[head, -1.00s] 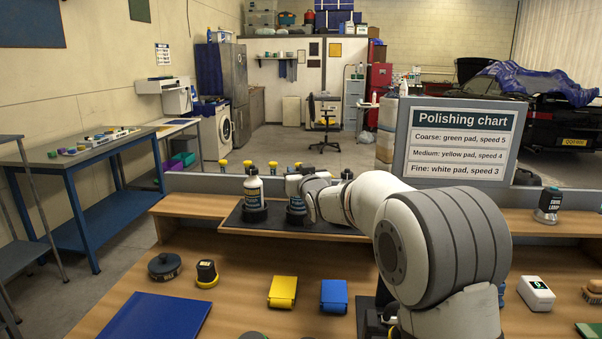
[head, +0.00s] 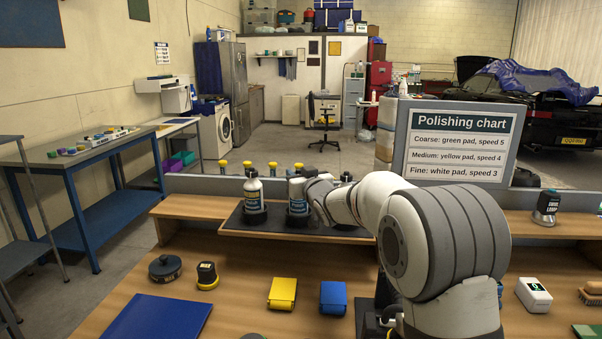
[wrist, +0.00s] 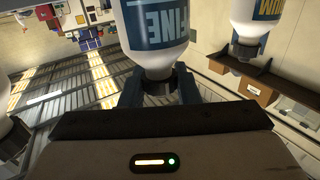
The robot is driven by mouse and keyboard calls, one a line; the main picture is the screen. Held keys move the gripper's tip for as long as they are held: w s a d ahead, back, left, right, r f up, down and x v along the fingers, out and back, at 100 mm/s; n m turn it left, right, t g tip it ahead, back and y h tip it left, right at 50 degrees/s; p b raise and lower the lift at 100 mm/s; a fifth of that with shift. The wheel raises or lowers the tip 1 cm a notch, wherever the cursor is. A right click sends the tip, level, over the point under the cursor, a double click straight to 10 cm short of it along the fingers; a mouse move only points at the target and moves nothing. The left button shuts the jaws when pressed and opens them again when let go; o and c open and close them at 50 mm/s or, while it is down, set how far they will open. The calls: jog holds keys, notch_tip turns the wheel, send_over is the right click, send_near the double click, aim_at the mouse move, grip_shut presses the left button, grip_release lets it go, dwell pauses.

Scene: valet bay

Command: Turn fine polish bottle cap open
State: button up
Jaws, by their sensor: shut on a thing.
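The fine polish bottle (wrist: 158,25), white with a blue label reading FINE, appears upside down in the wrist view. My gripper (wrist: 158,88) is shut on its dark cap (wrist: 158,76), with a blue finger on each side. In the head view, this looks like the middle bottle (head: 297,194), upright in a dark holder on the raised shelf.
Another bottle (head: 253,192) stands just left on the same shelf (head: 228,222), and a third is partly hidden behind my arm. A yellow block (head: 282,292) and a blue block (head: 334,297) lie on the bench below. The Polishing chart (head: 458,118) stands right.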

jog(key=shift+r+y+p, duration=0.1)
jog(key=shift+y+p, duration=0.2)
jog(key=shift+p, duration=0.05)
jog(key=n+g+y+p, duration=0.2)
jog(key=p, duration=0.2)
jog(key=shift+d+r+y, duration=0.1)
jog(key=shift+r+y, duration=0.05)
jog(key=shift+y, duration=0.15)
jog(key=n+g+y+p, duration=0.1)
jog(key=p, duration=0.2)
jog(key=shift+n+y, duration=0.3)
jog(key=shift+n, duration=0.1)
jog(key=shift+f+n+g+y+p, duration=0.25)
jog(key=shift+n+g+y+p, duration=0.15)
jog(key=shift+g+p, duration=0.25)
jog(key=shift+f, duration=0.1)
jog(key=o, duration=1)
jog(key=shift+c, duration=0.2)
